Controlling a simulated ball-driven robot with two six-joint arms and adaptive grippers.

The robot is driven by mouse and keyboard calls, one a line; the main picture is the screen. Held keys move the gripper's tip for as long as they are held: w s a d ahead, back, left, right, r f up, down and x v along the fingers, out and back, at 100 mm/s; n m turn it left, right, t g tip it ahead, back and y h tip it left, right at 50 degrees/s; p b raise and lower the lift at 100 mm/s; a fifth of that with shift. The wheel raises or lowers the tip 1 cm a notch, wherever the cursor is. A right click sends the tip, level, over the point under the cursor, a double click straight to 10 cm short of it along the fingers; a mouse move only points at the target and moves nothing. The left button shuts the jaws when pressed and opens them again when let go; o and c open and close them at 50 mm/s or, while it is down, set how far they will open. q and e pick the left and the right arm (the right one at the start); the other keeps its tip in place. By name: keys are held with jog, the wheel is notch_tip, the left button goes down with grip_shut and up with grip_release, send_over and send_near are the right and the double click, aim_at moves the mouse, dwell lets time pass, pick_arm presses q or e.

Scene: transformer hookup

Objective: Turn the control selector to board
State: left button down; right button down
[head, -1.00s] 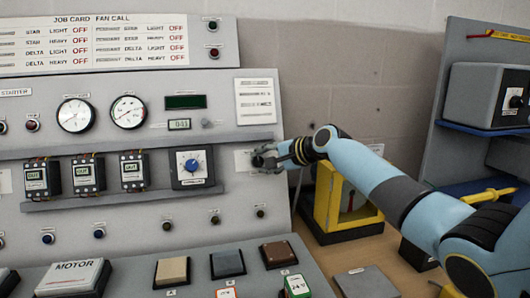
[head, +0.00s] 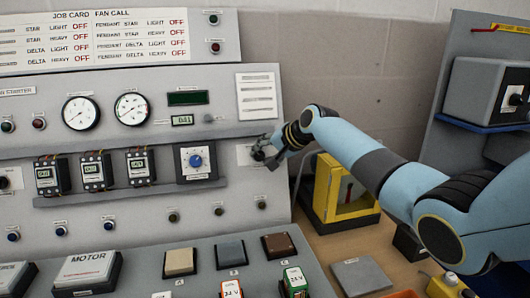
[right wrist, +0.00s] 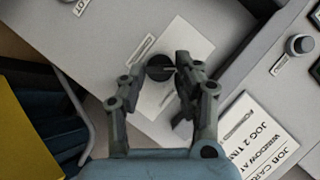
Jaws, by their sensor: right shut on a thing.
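A round black selector knob (right wrist: 160,67) with a pale pointer line sits on a light plate (right wrist: 172,95) at the right end of the grey panel. The lettering on its plate is too small to read. In the head view the plate (head: 244,156) is partly hidden by my right gripper (head: 266,153). In the right wrist view my right gripper (right wrist: 160,68) has one finger on each side of the knob and is shut on it. My left gripper is not in view.
A dial box with a blue knob (head: 196,160) is left of the selector, beside several small contactor units (head: 94,173). A yellow frame (head: 345,190) stands on the bench right of the panel. Coloured blocks (head: 230,253) lie on the sloping desk below.

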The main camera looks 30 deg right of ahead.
jog(key=shift+f, duration=0.15)
jog(key=c, duration=1)
grip_release()
jog(key=shift+o, duration=0.2)
jog(key=v, duration=1.2)
